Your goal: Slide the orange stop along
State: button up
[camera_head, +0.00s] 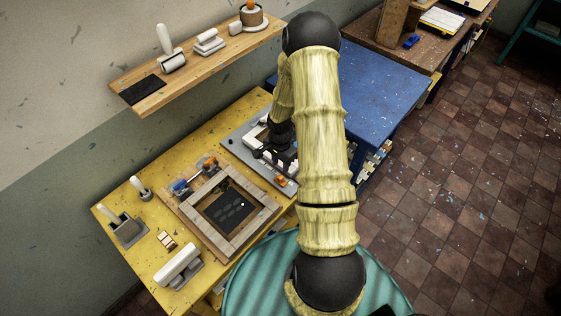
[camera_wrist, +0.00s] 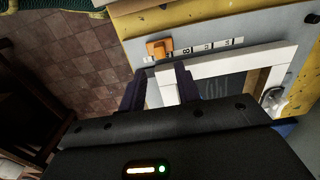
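The orange stop (camera_head: 281,182) sits near the front edge of a grey board (camera_head: 236,139) on the yellow table. In the wrist view the orange stop (camera_wrist: 160,48) lies at the left end of a white numbered scale (camera_wrist: 213,46). My gripper (camera_head: 275,158) is over the board; in the wrist view my gripper (camera_wrist: 159,72) has its two dark fingers apart. The stop appears just beyond the fingertips, roughly centred between them. A white frame corner (camera_wrist: 170,88) shows between and beside the fingers. I cannot tell whether the fingers touch it.
Small tools and a white roller (camera_head: 178,265) are further left. A shelf (camera_head: 190,62) runs above along the wall. A blue table (camera_head: 375,95) is to the right.

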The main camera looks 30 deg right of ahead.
aim_at(281, 176)
notch_tip(281, 176, down, 8)
jog(key=b, duration=0.5)
jog(key=shift+r, duration=0.2)
grip_shut()
